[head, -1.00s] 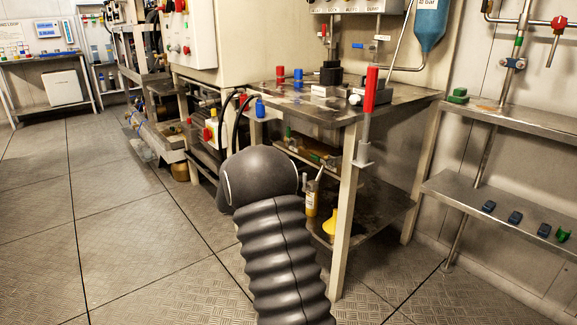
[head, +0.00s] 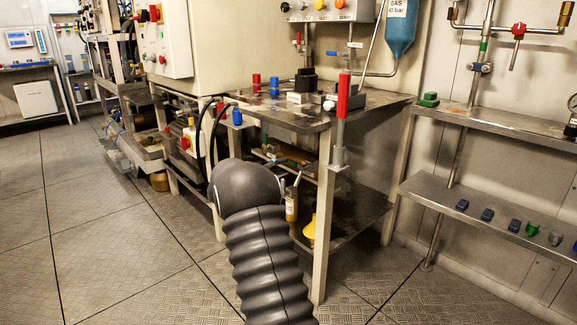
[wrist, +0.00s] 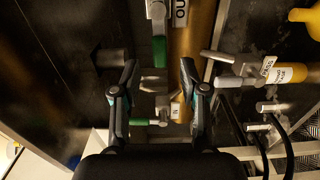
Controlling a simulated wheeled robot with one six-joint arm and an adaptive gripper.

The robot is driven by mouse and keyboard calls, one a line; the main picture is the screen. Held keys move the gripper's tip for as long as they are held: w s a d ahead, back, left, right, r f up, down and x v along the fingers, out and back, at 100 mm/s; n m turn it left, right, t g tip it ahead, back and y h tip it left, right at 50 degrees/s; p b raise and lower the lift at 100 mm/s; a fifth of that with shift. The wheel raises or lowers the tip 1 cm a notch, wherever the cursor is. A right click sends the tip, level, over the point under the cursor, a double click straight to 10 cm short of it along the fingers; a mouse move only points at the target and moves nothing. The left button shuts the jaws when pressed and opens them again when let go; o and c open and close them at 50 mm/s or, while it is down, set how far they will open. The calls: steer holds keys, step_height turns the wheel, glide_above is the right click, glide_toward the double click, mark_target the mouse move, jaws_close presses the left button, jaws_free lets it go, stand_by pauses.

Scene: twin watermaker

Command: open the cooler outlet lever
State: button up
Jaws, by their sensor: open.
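In the wrist view my gripper (wrist: 159,82) is open, its two dark fingers apart with nothing between the tips. A green lever handle (wrist: 160,52) lies just beyond the fingertips, beside a brass-coloured cylinder (wrist: 198,45). A second, smaller green handle (wrist: 138,122) shows between the fingers, lower in the picture, with metal fittings beside it. I cannot tell from the tags which green handle is the cooler outlet lever. In the head view my gripper is hidden behind my dark arm, which reaches toward the steel workbench (head: 290,112).
Metal valve fittings with a tag (wrist: 285,72) and black hoses (wrist: 287,150) stand close on the right in the wrist view. The bench leg (head: 322,235) and a red-handled post (head: 342,115) stand right of my arm. Floor is clear at left.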

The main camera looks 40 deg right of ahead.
mark_target(291, 164)
steer(key=shift+w+d, duration=0.2)
steer(key=shift+d, duration=2.75)
